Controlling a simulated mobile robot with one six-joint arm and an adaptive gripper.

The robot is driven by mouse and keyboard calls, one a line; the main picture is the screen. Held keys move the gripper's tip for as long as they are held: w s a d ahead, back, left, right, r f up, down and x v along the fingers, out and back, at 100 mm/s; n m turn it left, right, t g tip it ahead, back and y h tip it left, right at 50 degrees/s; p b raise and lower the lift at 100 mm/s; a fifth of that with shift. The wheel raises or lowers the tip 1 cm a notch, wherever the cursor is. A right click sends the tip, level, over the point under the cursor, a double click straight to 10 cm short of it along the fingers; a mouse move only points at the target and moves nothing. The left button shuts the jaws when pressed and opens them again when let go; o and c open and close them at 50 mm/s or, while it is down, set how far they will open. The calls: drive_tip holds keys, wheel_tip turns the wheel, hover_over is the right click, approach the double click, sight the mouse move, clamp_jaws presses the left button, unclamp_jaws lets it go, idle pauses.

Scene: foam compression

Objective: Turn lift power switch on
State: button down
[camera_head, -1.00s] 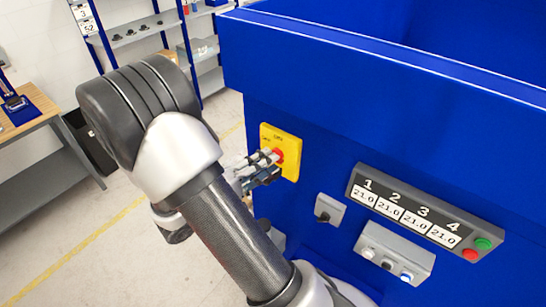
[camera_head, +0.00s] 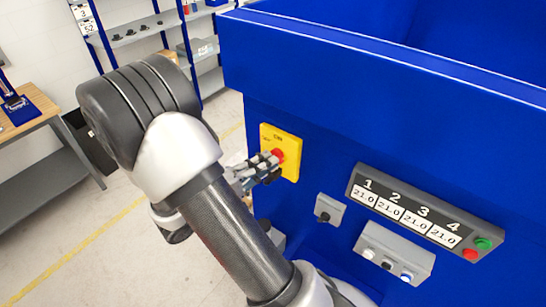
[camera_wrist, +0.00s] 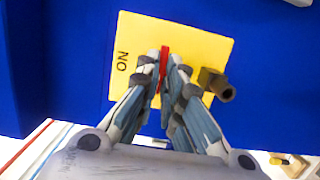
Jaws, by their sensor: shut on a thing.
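The lift power switch is a red rotary knob (camera_head: 279,154) on a yellow plate (camera_head: 292,171), fixed to the blue machine's side. My gripper (camera_head: 271,162) reaches it from the left. In the wrist view the red handle (camera_wrist: 165,58) shows as a narrow upright strip between the two fingertips (camera_wrist: 163,70), and the fingers are shut on it. The yellow plate (camera_wrist: 195,35) fills the middle of that view, with an "ON" label to the left of the fingers. The fingers hide the lower part of the handle.
A brown peg-like part (camera_wrist: 217,85) sticks out at the plate's right edge in the wrist view. To the right on the machine are a small grey switch box (camera_head: 329,209), a numbered display panel (camera_head: 420,210) and a grey button box (camera_head: 394,252).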

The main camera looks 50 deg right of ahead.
drive_tip(key=shift+m+y+b, duration=0.3)
drive_tip(key=shift+m+b, duration=0.9)
drive_tip(key=shift+b, duration=0.5)
drive_tip(key=shift+r+m+t+b, duration=0.15)
drive_tip(key=shift+m+t+b, duration=0.25)
drive_tip(key=shift+m+b, duration=1.7)
drive_tip(key=shift+s+m+y+b, duration=0.1)
drive_tip(key=shift+m+y+b, duration=0.5)
drive_tip(key=shift+b, duration=2.7)
drive_tip(key=shift+s+r+m+t+b, duration=0.1)
drive_tip(key=shift+m+t+b, duration=0.5)
drive_tip(key=shift+m+b, duration=1.6)
drive_tip(key=shift+m+t+b, duration=0.4)
drive_tip(key=shift+m+b, duration=0.3)
drive_tip(key=shift+b, duration=3.95)
drive_tip(key=shift+s+m+b, duration=0.15)
drive_tip(key=shift+m+b, duration=0.95)
drive_tip(key=shift+b, duration=1.65)
